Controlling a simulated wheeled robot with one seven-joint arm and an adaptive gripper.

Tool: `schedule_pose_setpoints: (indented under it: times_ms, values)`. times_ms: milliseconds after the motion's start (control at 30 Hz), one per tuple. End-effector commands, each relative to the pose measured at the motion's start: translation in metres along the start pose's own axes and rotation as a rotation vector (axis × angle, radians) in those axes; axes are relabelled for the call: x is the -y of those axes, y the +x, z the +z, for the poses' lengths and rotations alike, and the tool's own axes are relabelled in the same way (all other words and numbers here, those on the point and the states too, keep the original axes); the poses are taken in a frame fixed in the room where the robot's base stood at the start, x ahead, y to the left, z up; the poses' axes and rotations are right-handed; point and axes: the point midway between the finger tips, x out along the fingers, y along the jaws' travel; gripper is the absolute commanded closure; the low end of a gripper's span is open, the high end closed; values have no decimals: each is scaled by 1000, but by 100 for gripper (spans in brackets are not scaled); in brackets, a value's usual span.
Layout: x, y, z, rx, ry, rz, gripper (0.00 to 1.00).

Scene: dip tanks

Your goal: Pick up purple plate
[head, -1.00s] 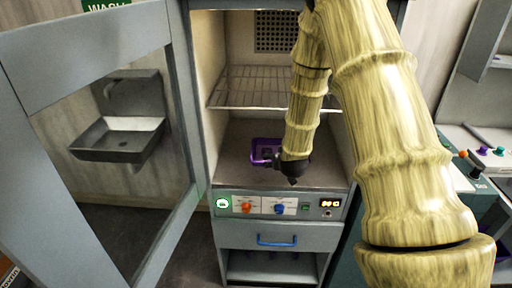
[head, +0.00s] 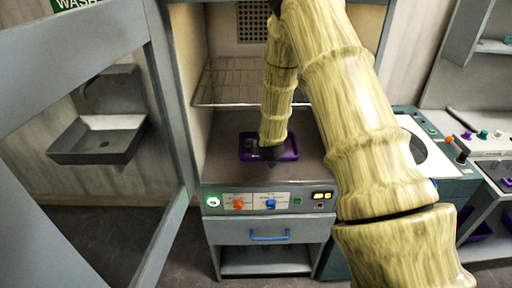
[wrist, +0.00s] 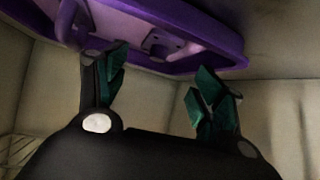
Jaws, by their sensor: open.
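The purple plate (head: 291,148) is shallow with a raised rim. It rests on the floor of the open cabinet in the head view, and my arm and gripper cover part of it. In the wrist view the purple plate (wrist: 205,28) crosses the top edge, with a small bracket-like detail on its paler inner face. My gripper (head: 268,154) is over the plate's near side in the head view. In the wrist view my gripper (wrist: 160,88) has its two teal-tipped fingers spread apart, with nothing between them. Whether a finger touches the plate cannot be told.
A wire shelf (head: 225,85) hangs above the plate inside the cabinet. The cabinet door (head: 165,120) stands open at left. A control panel (head: 250,202) and a blue-handled drawer (head: 270,232) lie below. A sink (head: 98,138) is at far left, and a workbench (head: 495,170) at right.

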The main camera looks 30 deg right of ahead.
Motion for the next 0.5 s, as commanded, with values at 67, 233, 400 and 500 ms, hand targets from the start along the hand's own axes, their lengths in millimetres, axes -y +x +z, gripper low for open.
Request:
schedule_pose_setpoints:
  times_ms: [67, 233, 400, 500]
  values:
    - [0, 2, -1, 0, 0, 0, 31]
    - [-3, 15, -2, 1, 0, 1, 31]
    - [-5, 32, -1, 1, 1, 2, 31]
    - [-5, 41, 0, 0, 1, 2, 31]
